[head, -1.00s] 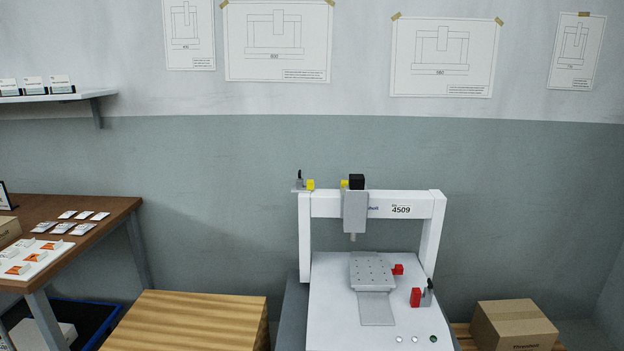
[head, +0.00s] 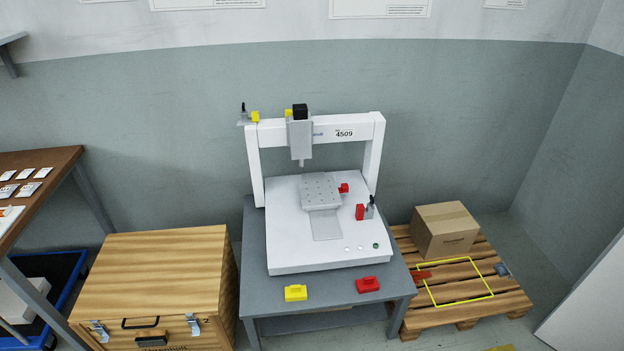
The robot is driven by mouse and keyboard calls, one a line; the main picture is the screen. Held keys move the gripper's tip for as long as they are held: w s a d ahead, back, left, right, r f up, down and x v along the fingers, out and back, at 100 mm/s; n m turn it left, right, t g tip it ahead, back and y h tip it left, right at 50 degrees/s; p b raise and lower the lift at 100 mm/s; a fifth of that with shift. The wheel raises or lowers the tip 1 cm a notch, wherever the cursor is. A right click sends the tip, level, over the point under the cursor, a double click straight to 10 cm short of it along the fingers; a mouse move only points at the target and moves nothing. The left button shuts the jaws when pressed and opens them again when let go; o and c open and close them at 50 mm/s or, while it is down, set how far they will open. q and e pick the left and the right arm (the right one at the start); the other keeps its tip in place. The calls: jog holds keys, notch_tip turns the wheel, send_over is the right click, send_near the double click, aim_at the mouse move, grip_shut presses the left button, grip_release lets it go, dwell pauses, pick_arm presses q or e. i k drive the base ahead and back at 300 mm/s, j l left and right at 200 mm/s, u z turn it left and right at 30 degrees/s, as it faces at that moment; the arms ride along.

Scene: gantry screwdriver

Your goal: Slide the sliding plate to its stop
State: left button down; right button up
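The sliding plate (head: 320,191) is a grey plate with small holes on the white base of the gantry machine (head: 284,248). A lighter grey strip (head: 326,225) extends in front of it toward the near side. A small red block (head: 343,188) sits at the plate's right side. A red block (head: 360,212) with a dark-topped grey part (head: 370,208) stands on the base to the right, apart from the plate. The grey screwdriver head (head: 300,136) hangs from the white crossbeam above the plate. Neither gripper is in view.
The machine stands on a grey table (head: 258,292) with a yellow block (head: 296,293) and a red block (head: 368,285) on its front. A wooden crate (head: 160,262) is left. A pallet (head: 470,308) with a cardboard box (head: 444,230) is right. A brown table (head: 38,163) is far left.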

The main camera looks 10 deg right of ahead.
aim_at(322, 193)
jog(key=i+l+u, duration=0.15)
jog(key=i+l, duration=0.2)
jog(key=i+l+u, duration=0.1)
jog(key=i+l, duration=0.2)
jog(key=l, duration=0.15)
jog(key=i+l+u, duration=0.15)
jog(key=i+l, duration=0.15)
jog(key=l, duration=0.2)
